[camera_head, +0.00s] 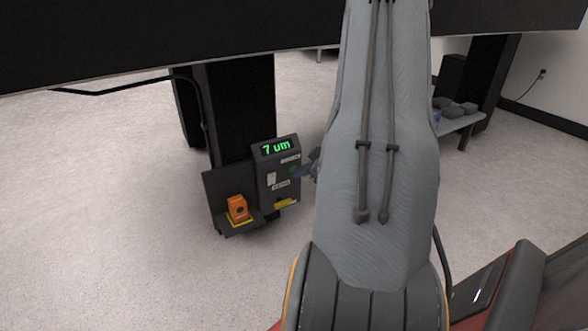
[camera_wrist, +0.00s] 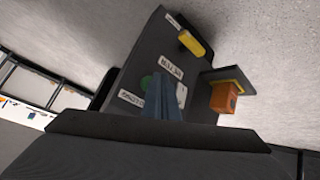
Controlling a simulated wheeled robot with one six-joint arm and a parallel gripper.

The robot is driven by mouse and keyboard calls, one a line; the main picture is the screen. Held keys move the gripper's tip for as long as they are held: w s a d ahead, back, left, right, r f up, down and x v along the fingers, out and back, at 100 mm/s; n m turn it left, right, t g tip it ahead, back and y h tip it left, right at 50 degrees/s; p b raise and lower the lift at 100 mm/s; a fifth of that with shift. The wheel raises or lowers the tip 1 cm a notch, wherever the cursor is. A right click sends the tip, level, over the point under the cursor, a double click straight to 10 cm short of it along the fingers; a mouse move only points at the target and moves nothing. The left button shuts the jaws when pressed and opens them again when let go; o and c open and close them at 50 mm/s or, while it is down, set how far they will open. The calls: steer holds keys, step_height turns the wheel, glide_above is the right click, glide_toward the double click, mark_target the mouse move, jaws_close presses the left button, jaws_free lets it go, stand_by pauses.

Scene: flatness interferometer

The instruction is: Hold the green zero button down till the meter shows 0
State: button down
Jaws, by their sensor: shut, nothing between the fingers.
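The meter (camera_head: 277,148) is a dark box with a lit green display reading "7 um" in the head view. The green zero button (camera_head: 291,168) is on its front face, and it also shows in the wrist view (camera_wrist: 147,82), partly covered by my fingers. My gripper (camera_head: 300,171) is shut and empty, its blue-grey fingertips at the button's edge. In the wrist view my gripper (camera_wrist: 169,82) points at the box face. I cannot tell whether the tips touch or press the button.
An orange block (camera_head: 237,209) sits on a yellow-edged shelf left of the meter. A yellow part (camera_wrist: 190,43) sticks out from the box's face. A black post (camera_head: 240,110) stands behind. Open floor lies left. A low bench (camera_head: 460,122) is at back right.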

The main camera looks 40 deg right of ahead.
steer(key=shift+w+d+p, duration=0.15)
steer(key=shift+w+p, duration=0.5)
stand_by(2.0)
steer(key=shift+s, duration=0.1)
stand_by(1.2)
steer(key=shift+s+a+p, duration=0.2)
steer(key=shift+s+p, duration=0.4)
steer(key=shift+s, duration=0.1)
steer(key=shift+s+a+p, duration=0.2)
steer(key=shift+s+p, duration=0.2)
steer(key=shift+s, duration=0.4)
steer(key=shift+s+a+p, duration=0.2)
steer(key=shift+s+p, duration=0.25)
steer(key=shift+s, duration=0.4)
steer(key=shift+s+a+p, duration=0.2)
steer(key=shift+s+p, duration=0.2)
steer(key=shift+s, duration=0.4)
steer(key=shift+w, duration=0.1)
